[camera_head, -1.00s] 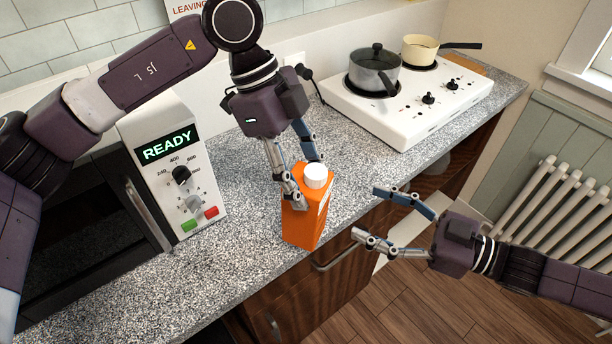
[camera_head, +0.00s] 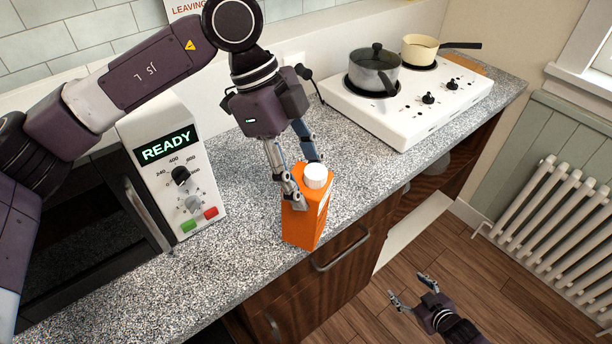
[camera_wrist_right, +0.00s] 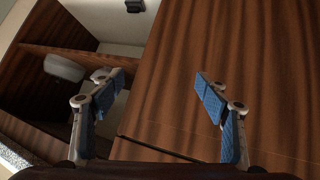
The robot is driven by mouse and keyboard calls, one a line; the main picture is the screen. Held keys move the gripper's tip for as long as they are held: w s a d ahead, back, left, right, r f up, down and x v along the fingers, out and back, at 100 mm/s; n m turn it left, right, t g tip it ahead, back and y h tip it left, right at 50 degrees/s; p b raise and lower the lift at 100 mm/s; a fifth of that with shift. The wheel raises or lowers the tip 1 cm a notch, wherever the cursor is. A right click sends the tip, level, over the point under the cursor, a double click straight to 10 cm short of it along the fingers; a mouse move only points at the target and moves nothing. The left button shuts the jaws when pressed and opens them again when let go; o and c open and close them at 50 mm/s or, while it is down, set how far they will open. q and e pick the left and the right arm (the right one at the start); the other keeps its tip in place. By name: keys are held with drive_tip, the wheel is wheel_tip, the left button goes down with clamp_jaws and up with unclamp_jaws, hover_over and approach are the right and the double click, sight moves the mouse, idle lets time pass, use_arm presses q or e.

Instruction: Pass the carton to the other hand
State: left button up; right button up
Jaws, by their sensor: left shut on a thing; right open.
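The orange carton (camera_head: 304,222) with a white cap stands upright at the front edge of the speckled counter. My left gripper (camera_head: 304,184) comes down from above and is shut on the upper part of the carton, one finger on its near left side. The other finger is partly hidden behind the carton. My right gripper (camera_head: 409,287) is open and empty, low over the wooden floor in front of the cabinets. In the right wrist view its spread fingers (camera_wrist_right: 161,85) face brown cabinet wood, with no carton in view.
A microwave (camera_head: 165,165) stands left of the carton. A white hob (camera_head: 425,98) with a lidded grey pot (camera_head: 374,72) and a cream saucepan (camera_head: 420,50) is at the back right. Cabinet fronts with handles (camera_head: 340,252) lie below the counter. A radiator (camera_head: 560,220) is at right.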

drive_tip(key=s+a+f+m+g+h, duration=0.15)
drive_tip(key=s+f+g, duration=0.25)
drive_tip(key=s+f, duration=1.15)
drive_tip(key=s+a+f+g, duration=0.1)
drive_tip(key=s+a+f, duration=0.1)
drive_tip(key=s, duration=0.5)
drive_tip(key=s+a+f+m+g, duration=0.1)
drive_tip(key=s+a+g, duration=0.1)
drive_tip(key=s, duration=0.6)
drive_tip(key=s+a+f+g, duration=0.2)
drive_tip(key=s+a, duration=0.1)
drive_tip(key=s, duration=0.5)
drive_tip(key=shift+a+f+m, duration=0.35)
drive_tip(key=shift+h, duration=0.25)
drive_tip(key=shift+c, duration=0.4)
